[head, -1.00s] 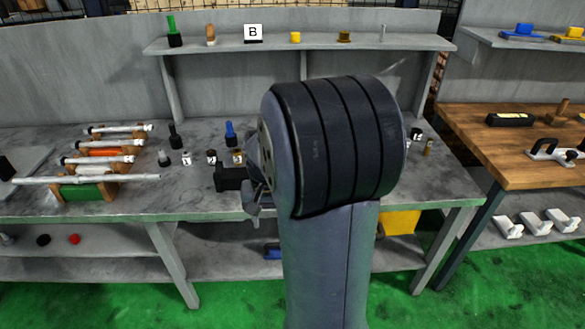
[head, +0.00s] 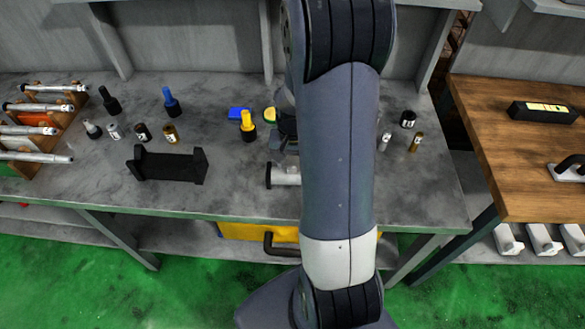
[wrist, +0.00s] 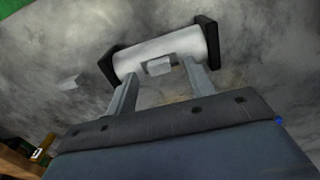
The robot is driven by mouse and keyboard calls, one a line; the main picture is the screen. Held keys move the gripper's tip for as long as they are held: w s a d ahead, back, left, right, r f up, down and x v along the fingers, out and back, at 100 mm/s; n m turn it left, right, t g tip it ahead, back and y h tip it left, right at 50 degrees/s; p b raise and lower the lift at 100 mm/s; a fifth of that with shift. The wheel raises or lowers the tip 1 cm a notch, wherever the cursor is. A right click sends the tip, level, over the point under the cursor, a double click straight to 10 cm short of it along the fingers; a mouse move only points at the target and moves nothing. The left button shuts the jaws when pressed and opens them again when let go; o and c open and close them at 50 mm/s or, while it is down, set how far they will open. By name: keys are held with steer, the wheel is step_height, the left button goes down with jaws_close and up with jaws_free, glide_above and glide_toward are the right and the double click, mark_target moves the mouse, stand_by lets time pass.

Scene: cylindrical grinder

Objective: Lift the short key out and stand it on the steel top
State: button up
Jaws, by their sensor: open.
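A pale cylinder with black end plates (wrist: 172,48) lies on the grey steel top (wrist: 270,70) in the wrist view. It also shows in the head view (head: 287,178), partly behind my arm. A small pale block (wrist: 158,67), which looks like the short key, sits at the cylinder's near side. My gripper (wrist: 160,78) is open, its fingers on either side of that block. I cannot tell whether they touch it or the cylinder. In the head view my gripper (head: 283,145) is partly hidden by my arm.
A black cradle (head: 167,166) stands left of the cylinder. A yellow-topped black piece (head: 248,126) and a blue block (head: 240,113) stand behind it. Small bottles stand at the right, including a brass one (head: 416,142). The steel top's front middle is clear.

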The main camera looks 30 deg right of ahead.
steer(key=shift+s+f, duration=0.1)
steer(key=shift+f, duration=0.45)
steer(key=shift+c, duration=0.3)
steer(key=c, duration=1)
steer(key=shift+a, duration=0.1)
steer(key=shift+c, duration=0.2)
